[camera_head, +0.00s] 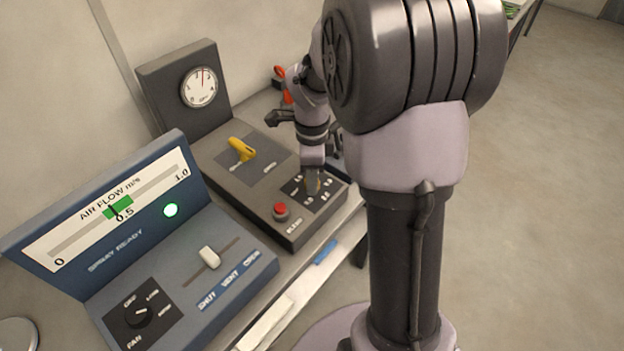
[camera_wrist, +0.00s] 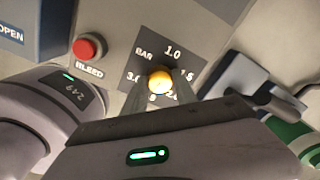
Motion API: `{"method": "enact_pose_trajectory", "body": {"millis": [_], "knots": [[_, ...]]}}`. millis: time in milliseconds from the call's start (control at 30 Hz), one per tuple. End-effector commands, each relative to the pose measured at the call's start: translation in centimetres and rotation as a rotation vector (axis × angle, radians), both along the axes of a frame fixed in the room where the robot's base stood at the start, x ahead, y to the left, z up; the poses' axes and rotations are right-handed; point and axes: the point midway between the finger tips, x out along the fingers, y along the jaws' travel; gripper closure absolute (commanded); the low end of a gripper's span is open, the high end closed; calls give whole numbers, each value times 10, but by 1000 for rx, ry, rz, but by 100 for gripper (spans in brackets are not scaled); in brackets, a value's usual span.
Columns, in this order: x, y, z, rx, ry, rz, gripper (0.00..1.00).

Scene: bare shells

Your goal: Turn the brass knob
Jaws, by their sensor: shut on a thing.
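The brass knob (camera_wrist: 160,80) sits on a dark dial plate marked BAR, with numbers around it, in the wrist view. In the head view only a sliver of the knob shows beside my gripper (camera_head: 312,184), which points down onto the plate at the front right of the grey control box (camera_head: 245,200). In the wrist view the two fingers of my gripper (camera_wrist: 160,92) stand on either side of the knob and are shut on it. The knob's pointer, if any, is hidden. A round gauge (camera_head: 200,88) stands on the panel behind, its needle pointing nearly straight up.
A red BLEED button (camera_head: 281,211) is close to the left of the knob. A yellow lever (camera_head: 241,149) stands behind it on the same box. A blue air flow console (camera_head: 190,270) with a white slider and black fan dial is at the left. Other items lie beyond my gripper.

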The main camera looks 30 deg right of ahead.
Motion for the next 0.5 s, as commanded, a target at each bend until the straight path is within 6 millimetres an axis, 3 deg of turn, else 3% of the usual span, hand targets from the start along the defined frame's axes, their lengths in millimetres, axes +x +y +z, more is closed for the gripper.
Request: {"method": "enact_pose_trajectory", "body": {"millis": [500], "knots": [[0,0,-2,0,-1,-485,100]]}}
